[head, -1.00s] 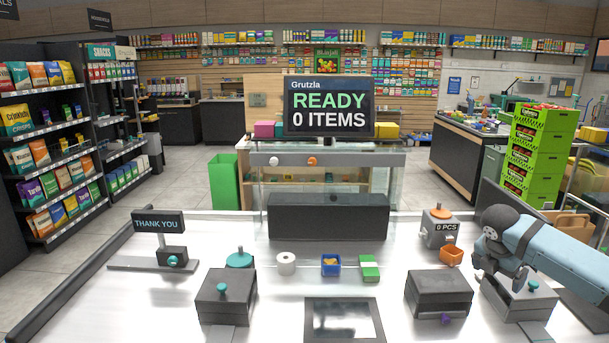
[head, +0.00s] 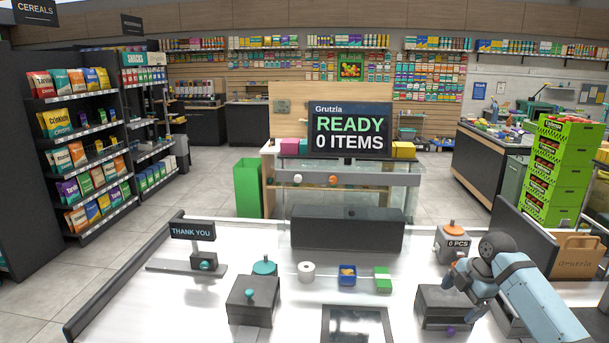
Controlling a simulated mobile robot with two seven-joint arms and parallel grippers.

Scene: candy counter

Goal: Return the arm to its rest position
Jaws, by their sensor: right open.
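My right arm (head: 545,300) comes in from the lower right, over the right end of the white counter. My right gripper (head: 462,288) is at its end, beside the grey counting box marked 0 PCS (head: 453,243) and above the dark box (head: 444,304) at the front right. Its jaws are open, and I see nothing held in them. The arm covers the orange tray by the counting box and most of another dark box. My left arm and gripper are not in view.
On the counter (head: 140,315) stand a THANK YOU sign (head: 192,231), a dark box with a teal knob (head: 250,302), a white roll (head: 306,272), a blue bin (head: 347,275) and a green-and-white block (head: 383,279). A screen (head: 350,130) reads READY 0 ITEMS. Green crates (head: 556,175) stand behind right.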

